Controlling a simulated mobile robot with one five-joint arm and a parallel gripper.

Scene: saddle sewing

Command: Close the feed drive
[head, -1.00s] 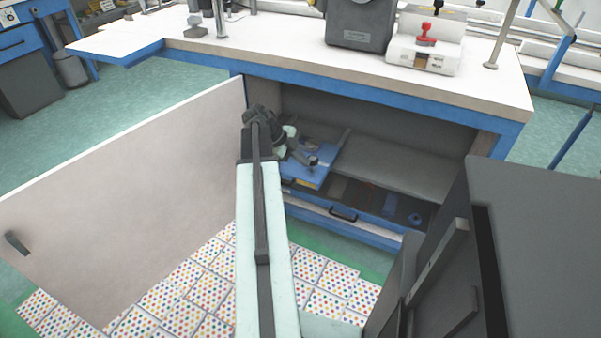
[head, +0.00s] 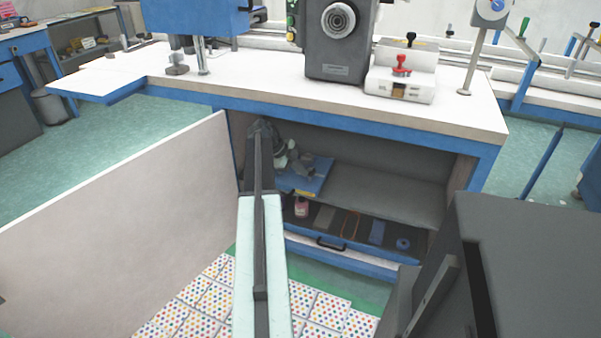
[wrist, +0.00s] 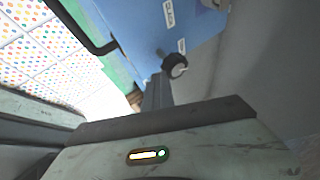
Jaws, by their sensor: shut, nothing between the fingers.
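A blue slide-out board (head: 312,183), which looks like the feed drive, lies in the open cabinet at the left end of the grey shelf. Its front edge is about level with the shelf edge, as far as I can tell. In the wrist view its blue face (wrist: 145,45) has white labels and a black knob (wrist: 174,66). My gripper (head: 300,164) is shut and empty, over the board. In the wrist view a grey finger (wrist: 157,93) reaches toward the knob; contact is unclear. My arm hides the board's left part.
An open drawer (head: 332,243) below holds a pink bottle (head: 301,207), a blue roll (head: 403,244) and other items. The white cabinet door (head: 120,225) stands open at left. The grey shelf (head: 385,190) is bare. Dotted sheets (head: 205,300) cover the floor.

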